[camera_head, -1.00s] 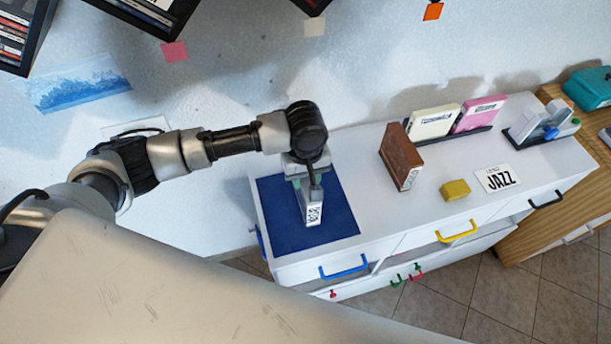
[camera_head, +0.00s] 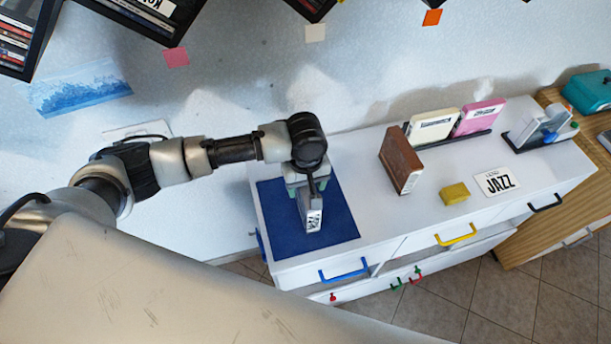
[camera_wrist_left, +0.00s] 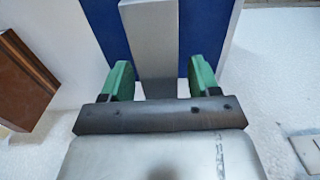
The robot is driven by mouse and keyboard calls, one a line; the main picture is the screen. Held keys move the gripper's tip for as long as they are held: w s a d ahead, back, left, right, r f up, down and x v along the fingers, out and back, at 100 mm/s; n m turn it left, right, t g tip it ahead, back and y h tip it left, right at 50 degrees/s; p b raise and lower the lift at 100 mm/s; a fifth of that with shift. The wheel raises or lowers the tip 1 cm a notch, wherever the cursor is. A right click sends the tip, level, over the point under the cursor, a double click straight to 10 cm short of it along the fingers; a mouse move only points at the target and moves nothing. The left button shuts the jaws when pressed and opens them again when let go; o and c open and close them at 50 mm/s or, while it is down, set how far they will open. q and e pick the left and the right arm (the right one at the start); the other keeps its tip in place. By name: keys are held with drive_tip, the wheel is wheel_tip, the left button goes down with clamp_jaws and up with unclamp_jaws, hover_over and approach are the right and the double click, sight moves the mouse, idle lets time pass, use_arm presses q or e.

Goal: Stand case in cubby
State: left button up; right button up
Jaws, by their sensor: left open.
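A grey case (camera_head: 309,214) with a white label on its near end stands on the blue mat (camera_head: 340,215) on the white cabinet. My left gripper (camera_head: 304,186) is over the far part of this case and partly hides it. In the left wrist view, my left gripper's green fingers (camera_wrist_left: 160,80) are open, one on each side of the grey case (camera_wrist_left: 151,35), with gaps visible. Black shelf cubbies (camera_head: 50,10) holding discs are cut off at the top left of the head view. My right gripper is not in view.
A brown case (camera_head: 401,160) stands right of the mat, with a cream case (camera_head: 433,125) and a pink case (camera_head: 479,117) in a rack behind. A yellow block (camera_head: 454,193) and a JAZZ card (camera_head: 497,181) lie nearby. The wall is close behind.

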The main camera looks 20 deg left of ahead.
use_arm(q)
wheel_tip(320, 180, up, 12)
drive_tip(key=b, duration=0.1)
drive_tip(key=shift+b, duration=0.35)
idle(0.4)
